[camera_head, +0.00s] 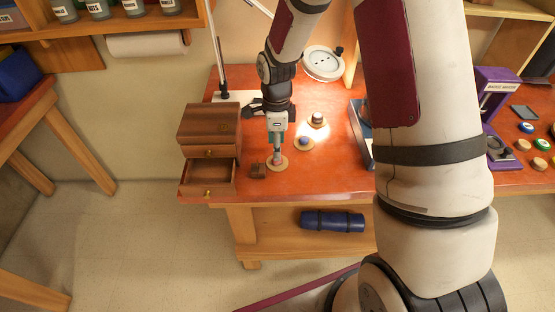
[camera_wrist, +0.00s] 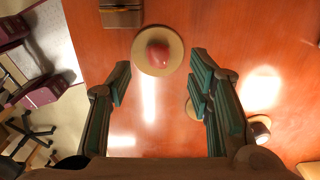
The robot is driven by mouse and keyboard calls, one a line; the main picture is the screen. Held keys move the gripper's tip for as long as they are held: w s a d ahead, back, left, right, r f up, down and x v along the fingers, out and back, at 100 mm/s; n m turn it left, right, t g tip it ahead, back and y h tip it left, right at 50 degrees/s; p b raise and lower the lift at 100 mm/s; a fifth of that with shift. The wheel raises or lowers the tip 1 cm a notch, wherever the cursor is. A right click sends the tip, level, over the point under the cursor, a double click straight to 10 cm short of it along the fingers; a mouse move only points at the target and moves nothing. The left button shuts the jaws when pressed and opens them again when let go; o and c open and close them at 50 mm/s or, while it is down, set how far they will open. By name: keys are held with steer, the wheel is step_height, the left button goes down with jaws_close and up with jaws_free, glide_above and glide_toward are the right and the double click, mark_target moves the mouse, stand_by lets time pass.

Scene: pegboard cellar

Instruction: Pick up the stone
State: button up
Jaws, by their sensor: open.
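A pinkish-red stone (camera_wrist: 157,54) rests on a round tan disc (camera_wrist: 143,67) on the orange-red tabletop. In the head view the same stone (camera_head: 277,160) is partly hidden below my gripper (camera_head: 276,150). In the wrist view my gripper (camera_wrist: 161,72) is open and empty, its green-padded fingers spread, with the stone just beyond the gap between the tips. A blue stone (camera_head: 304,141) and a dark-and-pale stone (camera_head: 317,118) sit on similar discs to the right and farther back.
A wooden cabinet (camera_head: 208,125) with an open lower drawer (camera_head: 207,178) is at the table's left. A blue-grey device (camera_head: 361,132) and a purple press (camera_head: 492,100) stand to the right. A lamp head (camera_head: 323,63) is behind.

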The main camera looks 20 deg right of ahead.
steer(key=shift+s+f+p, duration=0.15)
steer(key=shift+f+p, duration=0.3)
steer(key=shift+f, duration=1.7)
steer(key=c, duration=1.1)
